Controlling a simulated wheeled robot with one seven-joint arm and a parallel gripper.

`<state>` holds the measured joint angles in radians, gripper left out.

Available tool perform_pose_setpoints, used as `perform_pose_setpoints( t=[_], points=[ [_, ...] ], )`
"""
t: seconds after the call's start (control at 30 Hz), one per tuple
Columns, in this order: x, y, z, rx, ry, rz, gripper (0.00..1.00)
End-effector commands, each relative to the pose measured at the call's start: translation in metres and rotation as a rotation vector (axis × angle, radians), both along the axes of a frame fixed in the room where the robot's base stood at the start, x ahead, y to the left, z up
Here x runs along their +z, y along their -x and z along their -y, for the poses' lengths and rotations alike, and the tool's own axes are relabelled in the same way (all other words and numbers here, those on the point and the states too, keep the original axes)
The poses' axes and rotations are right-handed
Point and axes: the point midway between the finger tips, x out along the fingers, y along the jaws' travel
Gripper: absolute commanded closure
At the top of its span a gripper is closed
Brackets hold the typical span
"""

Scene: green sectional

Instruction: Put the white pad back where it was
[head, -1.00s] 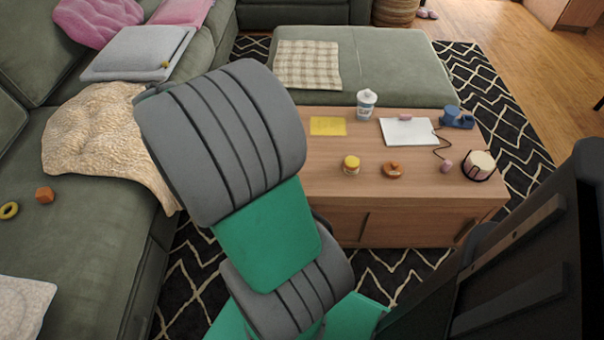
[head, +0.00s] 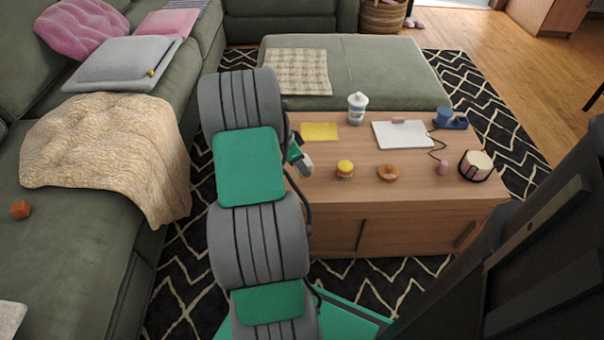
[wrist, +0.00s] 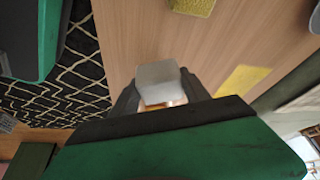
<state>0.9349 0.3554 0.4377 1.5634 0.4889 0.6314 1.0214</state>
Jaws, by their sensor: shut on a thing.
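My gripper (wrist: 165,95) is shut on a small pale block, which I take to be the white pad (wrist: 160,80). The pad shows between the two dark fingers in the wrist view. In the head view my gripper is partly hidden behind my arm, and the pad (head: 305,164) shows at the left end of the wooden coffee table (head: 330,210). The pad appears to be above the tabletop; I cannot tell whether it touches it.
The green sofa (head: 75,240) stands left.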

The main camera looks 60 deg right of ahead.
Motion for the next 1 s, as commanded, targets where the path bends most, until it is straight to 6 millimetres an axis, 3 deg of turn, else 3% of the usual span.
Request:
perform_pose_setpoints(
  t=[0.17, 0.3, 0.67, 0.7, 0.93, 1.0],
  points=[
    [-0.018, 0.000, 0.014, -0.001, 0.000, 0.000, 0.78],
    [-0.045, -0.001, 0.012, 0.002, -0.001, 0.000, 0.78],
    [-0.048, -0.001, 0.012, 0.002, 0.001, 0.001, 0.78],
    [-0.047, -0.001, 0.012, 0.002, 0.001, 0.001, 0.44],
    [-0.047, -0.001, 0.012, 0.002, 0.001, 0.001, 0.26],
    [-0.047, -0.001, 0.012, 0.002, 0.001, 0.001, 0.24]
  ],
)
